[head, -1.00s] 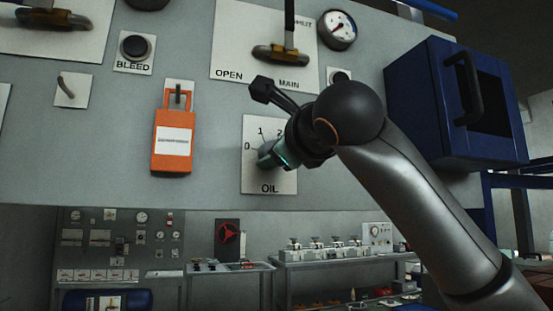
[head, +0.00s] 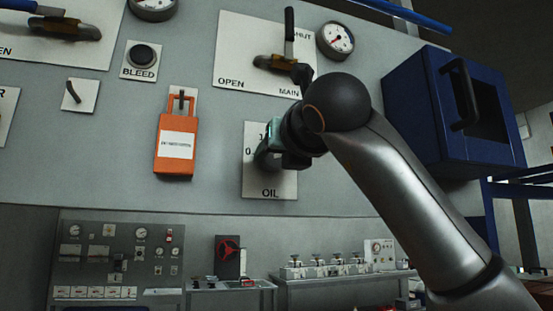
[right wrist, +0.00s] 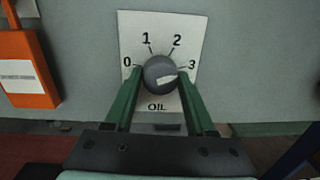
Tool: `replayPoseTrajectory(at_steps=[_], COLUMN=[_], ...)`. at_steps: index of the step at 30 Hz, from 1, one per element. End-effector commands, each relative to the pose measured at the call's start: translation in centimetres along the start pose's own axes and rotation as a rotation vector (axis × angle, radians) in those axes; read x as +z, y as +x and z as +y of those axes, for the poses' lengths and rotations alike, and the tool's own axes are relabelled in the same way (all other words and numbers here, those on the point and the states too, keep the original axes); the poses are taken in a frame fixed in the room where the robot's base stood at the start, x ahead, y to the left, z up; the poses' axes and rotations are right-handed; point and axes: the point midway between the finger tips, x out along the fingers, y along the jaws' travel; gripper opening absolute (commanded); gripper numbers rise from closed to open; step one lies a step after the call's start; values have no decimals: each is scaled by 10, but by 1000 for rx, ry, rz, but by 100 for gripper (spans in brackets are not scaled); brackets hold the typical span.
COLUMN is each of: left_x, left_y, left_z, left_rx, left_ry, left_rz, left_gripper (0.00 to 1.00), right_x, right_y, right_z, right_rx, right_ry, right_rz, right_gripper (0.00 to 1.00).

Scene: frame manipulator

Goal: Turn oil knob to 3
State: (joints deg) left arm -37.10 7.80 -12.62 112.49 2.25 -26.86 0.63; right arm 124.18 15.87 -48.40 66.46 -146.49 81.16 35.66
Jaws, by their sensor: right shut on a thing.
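The oil knob (right wrist: 158,72) is a round dark grey knob on a white plate (right wrist: 183,22) marked 0, 1, 2, 3 and OIL. In the right wrist view its short white mark slants up to the right, towards the 3 side. My right gripper (head: 268,157) is shut on the knob, with one green finger on each side of it. In the head view the gripper and wrist hide the knob and part of the scale on the oil plate (head: 270,183). My left gripper is not in view.
An orange padlock-like tag (head: 175,146) hangs left of the oil plate. Above are the MAIN valve handle (head: 277,62), a gauge (head: 335,40) and the BLEED button (head: 142,55). A blue box (head: 412,105) sticks out at the right, close to my right arm.

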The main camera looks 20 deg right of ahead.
Motion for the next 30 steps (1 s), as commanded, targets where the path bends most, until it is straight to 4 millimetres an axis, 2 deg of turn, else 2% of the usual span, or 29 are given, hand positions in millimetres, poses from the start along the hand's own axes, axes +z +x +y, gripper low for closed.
replayPoseTrajectory(at_steps=[9, 25, 26, 30], left_x=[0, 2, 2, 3], left_y=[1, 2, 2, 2], left_z=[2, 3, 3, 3], left_rx=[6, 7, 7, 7], left_ry=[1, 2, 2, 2], left_rz=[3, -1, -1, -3], left_gripper=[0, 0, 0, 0], right_x=[-2, -3, -3, -2], right_y=[0, 1, 1, 0], right_z=[1, 1, 1, 1], right_rx=[-4, -5, -5, -5], right_ry=[115, 137, 137, 136], right_rz=[12, 14, 14, 12], right_gripper=[0, 0, 58, 73])
